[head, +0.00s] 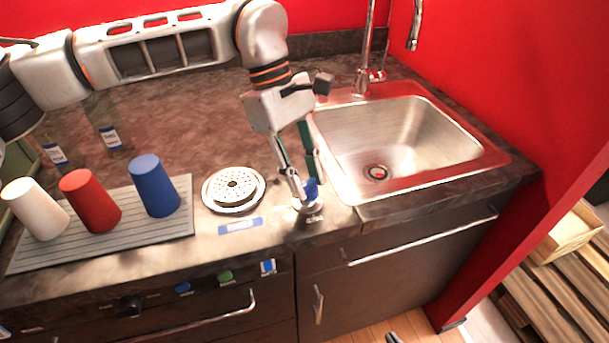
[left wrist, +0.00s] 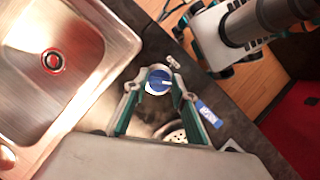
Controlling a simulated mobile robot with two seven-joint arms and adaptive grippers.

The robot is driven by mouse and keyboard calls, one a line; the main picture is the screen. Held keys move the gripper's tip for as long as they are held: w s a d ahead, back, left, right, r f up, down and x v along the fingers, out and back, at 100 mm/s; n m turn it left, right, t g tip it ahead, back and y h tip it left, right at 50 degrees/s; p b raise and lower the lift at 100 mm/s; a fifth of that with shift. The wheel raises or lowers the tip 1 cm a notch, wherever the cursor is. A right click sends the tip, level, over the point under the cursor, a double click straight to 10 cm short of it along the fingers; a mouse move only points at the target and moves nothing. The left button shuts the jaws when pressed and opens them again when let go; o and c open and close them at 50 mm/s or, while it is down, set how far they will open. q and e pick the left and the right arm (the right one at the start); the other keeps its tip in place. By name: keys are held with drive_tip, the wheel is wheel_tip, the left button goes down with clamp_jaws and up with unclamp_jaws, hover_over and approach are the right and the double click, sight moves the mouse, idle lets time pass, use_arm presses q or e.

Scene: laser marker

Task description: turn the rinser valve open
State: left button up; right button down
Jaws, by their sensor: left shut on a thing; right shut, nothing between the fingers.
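The rinser valve is a blue knob (head: 311,187) on a round silver base (head: 309,207), on the counter strip between the rinser and the sink. It also shows in the left wrist view as a blue disc with a pale mark (left wrist: 159,79). My left gripper (head: 305,188) points down over the valve, with its green-sided fingers on either side of the knob. In the left wrist view its fingertips (left wrist: 157,88) are closed on the knob. The round perforated rinser plate (head: 234,186) lies just left of the valve, with a blue label in front. My right gripper cannot be made out.
A steel sink (head: 395,145) with a tap (head: 364,75) lies right of the valve. White, red and blue cups (head: 155,187) stand upside down on a grey ribbed mat (head: 110,226) at left. A red wall closes the right side.

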use_arm(q)
drive_tip(key=m, duration=0.2)
drive_tip(key=shift+w+d+m+g+y, duration=0.1)
drive_tip(key=shift+w+m+g+y, duration=0.05)
drive_tip(key=shift+m+g+y, duration=0.2)
drive_tip(key=shift+m+y+b, duration=0.45)
drive_tip(key=shift+m+b, duration=0.05)
drive_tip(key=shift+m, duration=0.65)
drive_tip(key=shift+m+g, duration=0.25)
drive_tip(key=shift+m, duration=0.45)
drive_tip(key=shift+r, duration=0.1)
drive_tip(key=o, duration=1.1)
drive_tip(key=shift+y, duration=0.3)
drive_tip(key=v, duration=1.2)
